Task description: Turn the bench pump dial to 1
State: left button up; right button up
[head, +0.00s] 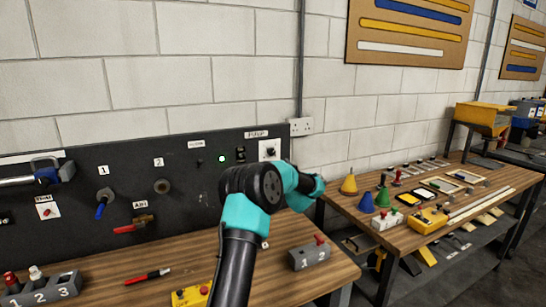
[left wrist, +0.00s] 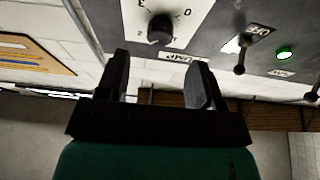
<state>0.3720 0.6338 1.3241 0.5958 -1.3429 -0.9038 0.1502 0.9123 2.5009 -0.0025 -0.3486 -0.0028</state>
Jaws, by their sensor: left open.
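The pump dial (head: 270,151) is a dark round knob on a white plate, under a PUMP label on the black back panel. In the left wrist view the knob (left wrist: 160,28) shows close up, inverted, with a 3 and a 0 on its plate. I cannot tell which mark the knob points at. My left gripper (left wrist: 158,82) is open and empty, its two fingers apart below the knob in that picture and not touching it. In the head view my arm hides the fingers. My right gripper is not in view.
A lit green lamp (head: 222,158) and a toggle switch (head: 240,153) sit left of the dial. A grey block with a red knob (head: 311,255) and a red marker (head: 148,276) lie on the bench. A second bench (head: 470,205) holding several items stands at right.

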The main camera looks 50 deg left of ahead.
aim_at(272, 154)
pick_arm(q)
jog(key=x, duration=0.6)
jog(key=shift+a+r, duration=0.1)
jog(key=shift+a, duration=0.1)
jog(key=c, duration=0.9)
